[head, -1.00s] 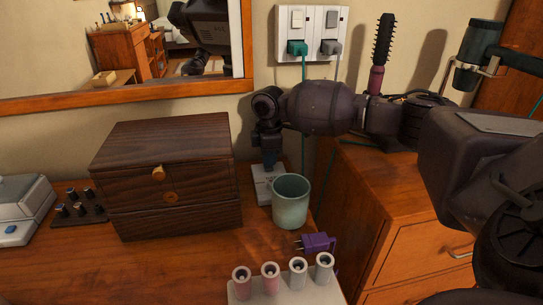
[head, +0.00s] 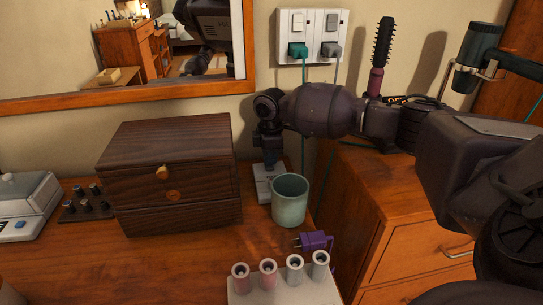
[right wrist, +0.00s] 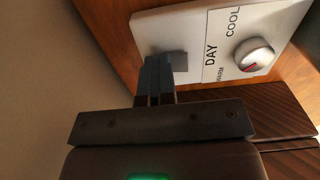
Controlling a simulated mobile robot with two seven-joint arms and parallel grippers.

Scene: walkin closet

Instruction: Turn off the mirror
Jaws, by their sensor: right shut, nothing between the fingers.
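The wood-framed mirror (head: 120,100) hangs on the wall at the upper left of the head view. A white control panel (head: 266,190) lies on the desk between the dark wooden box and the green cup. In the right wrist view the panel (right wrist: 209,48) shows a round dial (right wrist: 253,56), the words DAY and COOL, and a small grey switch (right wrist: 179,60). My right gripper (head: 268,166) points down at the panel. Its shut, empty fingertips (right wrist: 158,78) are right at the grey switch; contact cannot be told. My left gripper is out of view.
A dark wooden box (head: 170,175) stands left of the gripper and a green cup (head: 289,202) close on its right. A purple plug (head: 315,241) and a holder with several tubes (head: 280,288) lie in front. Wall sockets (head: 313,35) hold cords behind my arm.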

